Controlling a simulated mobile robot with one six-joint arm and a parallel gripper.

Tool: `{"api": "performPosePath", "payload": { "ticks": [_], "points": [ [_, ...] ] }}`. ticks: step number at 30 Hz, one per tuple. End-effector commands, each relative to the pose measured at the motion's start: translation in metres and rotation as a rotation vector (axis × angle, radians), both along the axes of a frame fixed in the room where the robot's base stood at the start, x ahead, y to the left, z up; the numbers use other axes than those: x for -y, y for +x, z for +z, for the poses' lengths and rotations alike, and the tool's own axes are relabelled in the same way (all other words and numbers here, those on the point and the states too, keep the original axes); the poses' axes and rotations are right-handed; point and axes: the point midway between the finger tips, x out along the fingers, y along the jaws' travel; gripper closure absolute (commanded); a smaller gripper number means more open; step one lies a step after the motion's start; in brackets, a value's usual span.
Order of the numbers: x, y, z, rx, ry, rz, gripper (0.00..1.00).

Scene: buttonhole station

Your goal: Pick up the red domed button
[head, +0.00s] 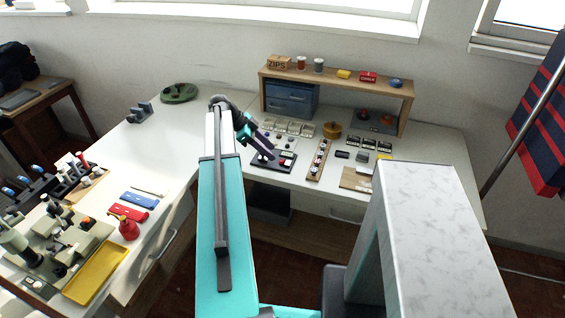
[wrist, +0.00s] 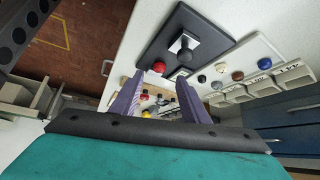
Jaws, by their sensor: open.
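A small red domed button (head: 285,162) shows at the right end of a dark board (head: 262,167) on the white table. In the wrist view the red button (wrist: 159,67) is at the board's (wrist: 160,35) near edge, just beyond the tip of the left finger. My gripper (head: 271,154) is over the board, close to the button. In the wrist view my gripper's (wrist: 174,83) two purple fingers are apart, with nothing held between them. Whether a finger touches the button cannot be told.
A dark knob on a white square (wrist: 186,45) stands on the board. Loose buttons (wrist: 221,67) and white trays (head: 281,124) lie beside it. A wooden strip (head: 317,165) with small pieces is to the right. A wooden shelf (head: 335,82) stands behind.

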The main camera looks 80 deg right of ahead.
Motion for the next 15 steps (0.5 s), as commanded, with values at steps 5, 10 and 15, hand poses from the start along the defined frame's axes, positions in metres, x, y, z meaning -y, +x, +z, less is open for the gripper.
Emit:
{"api": "performPosePath", "payload": {
  "ticks": [5,10,15],
  "points": [
    [0.0002,-0.0003,-0.0001,0.000,-0.001,-0.001,0.58],
    [0.0003,-0.0013,-0.0006,0.000,-0.001,-0.001,0.58],
    [0.0009,-0.0075,-0.0059,0.000,0.000,-0.001,0.58]
  ]
}}
